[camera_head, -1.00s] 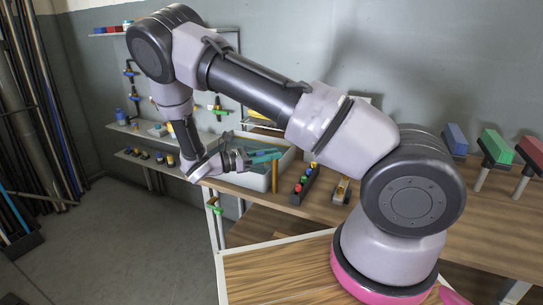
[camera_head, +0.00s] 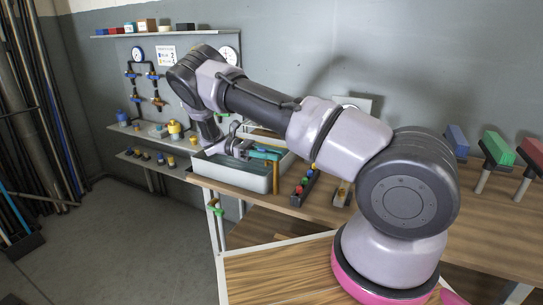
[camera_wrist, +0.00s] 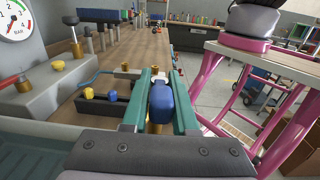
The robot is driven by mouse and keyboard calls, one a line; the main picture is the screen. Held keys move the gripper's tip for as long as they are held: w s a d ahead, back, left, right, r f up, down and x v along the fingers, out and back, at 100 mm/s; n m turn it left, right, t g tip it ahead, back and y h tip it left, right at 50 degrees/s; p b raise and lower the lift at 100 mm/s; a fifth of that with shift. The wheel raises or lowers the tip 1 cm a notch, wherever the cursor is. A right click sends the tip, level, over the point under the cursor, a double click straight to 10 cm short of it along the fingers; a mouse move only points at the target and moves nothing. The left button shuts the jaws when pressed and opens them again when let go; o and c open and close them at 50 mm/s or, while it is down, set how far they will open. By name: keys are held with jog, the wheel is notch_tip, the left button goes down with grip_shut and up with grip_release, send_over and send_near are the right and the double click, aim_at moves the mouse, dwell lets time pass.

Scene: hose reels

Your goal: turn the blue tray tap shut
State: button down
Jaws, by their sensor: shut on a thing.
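The blue tap handle (camera_wrist: 160,103) stands between the teal fingers of my gripper (camera_wrist: 161,78) in the wrist view, with a brass part showing under it. The fingers are shut on the handle from both sides. In the head view my gripper (camera_head: 266,153) is over the right end of the white tray (camera_head: 238,181). The handle is hard to make out there, hidden by the fingers. The tray's bluish inside also shows at the lower left of the wrist view.
A dark rack with coloured knobs (camera_head: 305,186) stands right of the tray on the wooden bench (camera_head: 330,207). An upright orange-brown post (camera_head: 276,178) is at the tray's right end. A grey block with brass fittings (camera_wrist: 50,85) is at the left in the wrist view.

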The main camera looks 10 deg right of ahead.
jog(key=shift+m+g+y, duration=0.3)
jog(key=c, duration=0.7)
grip_release()
